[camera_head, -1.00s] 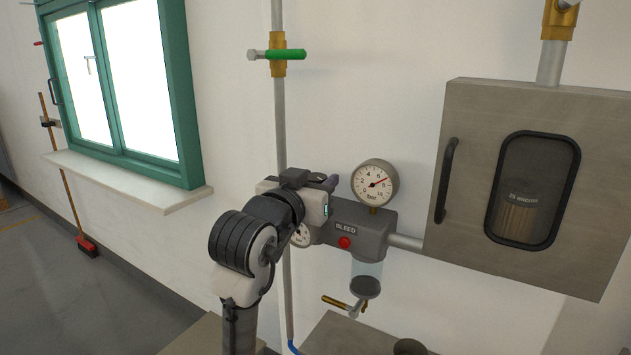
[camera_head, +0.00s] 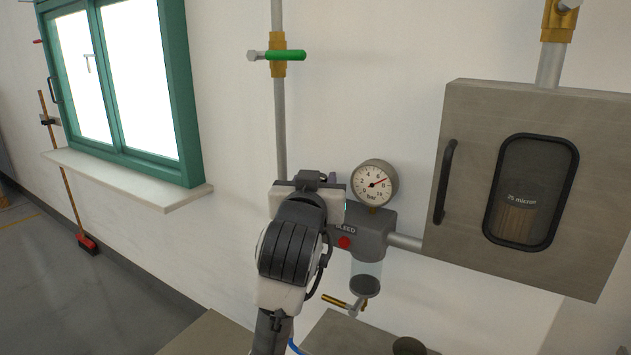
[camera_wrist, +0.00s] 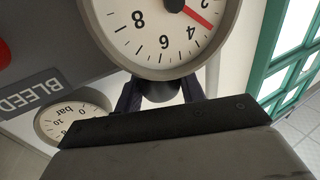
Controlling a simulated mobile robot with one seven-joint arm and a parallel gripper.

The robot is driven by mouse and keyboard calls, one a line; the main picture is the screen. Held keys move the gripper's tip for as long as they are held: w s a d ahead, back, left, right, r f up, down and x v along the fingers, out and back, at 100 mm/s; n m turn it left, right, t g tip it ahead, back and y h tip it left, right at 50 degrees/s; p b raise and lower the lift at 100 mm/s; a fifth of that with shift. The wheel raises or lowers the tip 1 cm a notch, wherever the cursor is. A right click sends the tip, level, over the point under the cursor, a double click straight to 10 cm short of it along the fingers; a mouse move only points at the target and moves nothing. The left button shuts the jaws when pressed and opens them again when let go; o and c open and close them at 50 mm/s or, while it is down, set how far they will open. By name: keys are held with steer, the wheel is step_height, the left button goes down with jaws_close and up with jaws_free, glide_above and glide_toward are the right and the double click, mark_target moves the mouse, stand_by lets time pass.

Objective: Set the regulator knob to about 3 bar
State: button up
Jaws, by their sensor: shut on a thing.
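In the wrist view my gripper (camera_wrist: 161,98) is shut on the dark regulator knob (camera_wrist: 160,88), one finger on each side of it. A large white gauge (camera_wrist: 150,30) lies just beyond the knob in that view, seen roughly upside down; its red needle lies between 4 and the lower numbers. A second bar gauge (camera_wrist: 65,118) shows at the left, partly hidden by the gripper body. In the head view that gauge (camera_head: 375,183) stands on top of the grey regulator body (camera_head: 375,228), needle between 6 and 8. My arm hides the knob and the other gauge there.
A red bleed button (camera_head: 344,242) sits on the regulator body. A clear bowl (camera_head: 366,270) and brass drain valve (camera_head: 335,300) hang below. A metal cabinet (camera_head: 465,220) stands right, a green-handled valve (camera_head: 285,55) above, a window sill (camera_head: 130,180) left.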

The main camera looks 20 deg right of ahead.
steer(key=o, duration=1)
steer(key=shift+c, duration=0.2)
steer(key=shift+s, duration=0.1)
steer(key=b+v, duration=0.6)
steer(key=v, duration=0.7)
steer(key=shift+s+a+b, duration=0.2)
steer(key=shift+s+b, duration=0.05)
steer(key=shift+b, duration=0.1)
